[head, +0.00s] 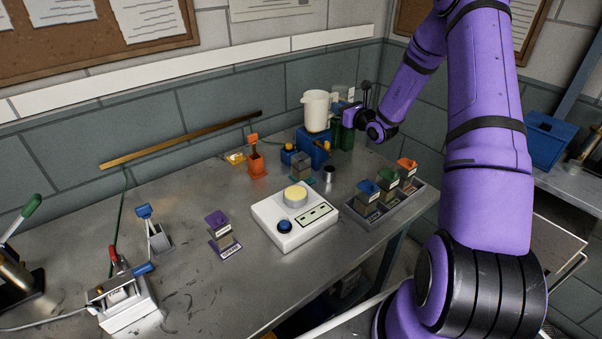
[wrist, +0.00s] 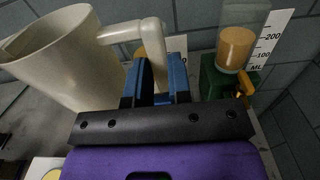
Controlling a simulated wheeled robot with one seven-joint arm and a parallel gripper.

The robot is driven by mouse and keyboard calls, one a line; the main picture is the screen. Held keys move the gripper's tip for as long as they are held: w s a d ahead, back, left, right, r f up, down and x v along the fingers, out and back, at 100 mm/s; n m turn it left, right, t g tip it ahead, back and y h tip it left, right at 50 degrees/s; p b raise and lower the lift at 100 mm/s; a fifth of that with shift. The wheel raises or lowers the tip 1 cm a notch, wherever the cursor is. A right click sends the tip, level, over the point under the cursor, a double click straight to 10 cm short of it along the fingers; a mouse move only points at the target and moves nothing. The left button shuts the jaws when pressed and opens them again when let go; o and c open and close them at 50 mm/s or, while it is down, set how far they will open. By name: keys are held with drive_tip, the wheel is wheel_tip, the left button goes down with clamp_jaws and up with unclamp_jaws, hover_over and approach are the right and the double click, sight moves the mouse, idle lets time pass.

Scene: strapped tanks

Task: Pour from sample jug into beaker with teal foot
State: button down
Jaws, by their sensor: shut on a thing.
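The cream sample jug (head: 316,111) is upright at the back of the bench; it fills the left of the wrist view (wrist: 62,58). My gripper (head: 343,113) is shut on its handle, with blue fingers around the handle in the wrist view (wrist: 158,78). The jug's base is at the top of a blue stand (head: 314,147); I cannot tell whether it rests there. A small greyish beaker (head: 301,164) in front of the stand seems to have a teal foot, partly hidden and too small to be sure. The jug's contents are hidden.
A green holder (head: 346,138) with a glass of amber liquid (wrist: 236,47) and a scale stands right of the jug. A small metal cup (head: 329,174), a white device (head: 294,217) and a grey tray of coloured-top blocks (head: 366,216) are nearer. The wall is close behind.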

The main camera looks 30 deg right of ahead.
drive_tip(key=shift+w+d+r, duration=0.15)
drive_tip(key=shift+d+r, duration=0.35)
drive_tip(key=shift+d, duration=0.3)
drive_tip(key=shift+w+d+r, duration=0.2)
drive_tip(key=shift+d+r, duration=0.3)
drive_tip(key=shift+d, duration=0.35)
drive_tip(key=shift+w+d+r, duration=0.15)
drive_tip(key=shift+d+r, duration=0.35)
drive_tip(key=shift+d, duration=0.3)
